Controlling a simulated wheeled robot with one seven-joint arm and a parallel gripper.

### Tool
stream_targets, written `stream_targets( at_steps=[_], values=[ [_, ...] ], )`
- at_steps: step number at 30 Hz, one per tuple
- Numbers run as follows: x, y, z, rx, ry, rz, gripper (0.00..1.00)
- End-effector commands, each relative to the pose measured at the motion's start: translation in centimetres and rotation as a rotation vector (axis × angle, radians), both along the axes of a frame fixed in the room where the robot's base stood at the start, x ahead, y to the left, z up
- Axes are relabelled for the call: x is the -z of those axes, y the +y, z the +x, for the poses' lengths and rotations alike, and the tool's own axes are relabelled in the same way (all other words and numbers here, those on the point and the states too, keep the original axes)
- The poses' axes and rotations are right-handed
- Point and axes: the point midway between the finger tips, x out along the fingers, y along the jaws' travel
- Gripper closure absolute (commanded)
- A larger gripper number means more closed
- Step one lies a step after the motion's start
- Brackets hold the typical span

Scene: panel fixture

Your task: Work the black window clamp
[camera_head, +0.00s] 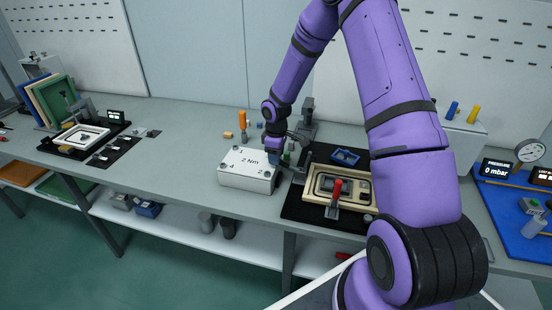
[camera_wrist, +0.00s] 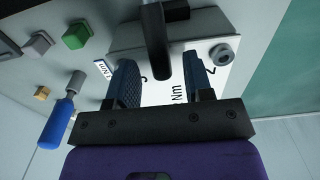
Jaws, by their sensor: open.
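A beige frame (camera_head: 312,190) around a dark window (camera_head: 345,184) lies on a black mat right of centre in the head view. A red-handled clamp (camera_head: 337,192) stands at its front edge. A second clamp with a dark handle (camera_head: 71,106) is by a white frame (camera_head: 88,137) at far left. I cannot tell which one is the black window clamp. My gripper (camera_head: 272,156) is above the right end of a white box. In the wrist view my gripper (camera_wrist: 162,85) is open, with a dark bar (camera_wrist: 155,45) showing between the fingers; nothing is clearly gripped.
The white "2 Nm" box (camera_head: 246,171) is below my gripper, with round fasteners on top. A blue tray (camera_head: 345,157) lies behind the beige frame. A blue-handled tool (camera_wrist: 60,120) and small blocks show in the wrist view.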

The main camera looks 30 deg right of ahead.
Motion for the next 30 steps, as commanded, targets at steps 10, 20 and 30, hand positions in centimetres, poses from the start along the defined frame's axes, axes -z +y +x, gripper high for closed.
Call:
stream_targets(
  at_steps=[10, 20, 30],
  values=[
    [1.41, 0.06, 0.01, 0.000, -0.001, 0.001, 0.53],
    [1.38, 0.04, 0.00, 0.000, 0.000, 0.000, 0.97],
    [1.22, -0.08, 0.74, 0.002, -0.015, 0.013, 1.00]
  ],
)
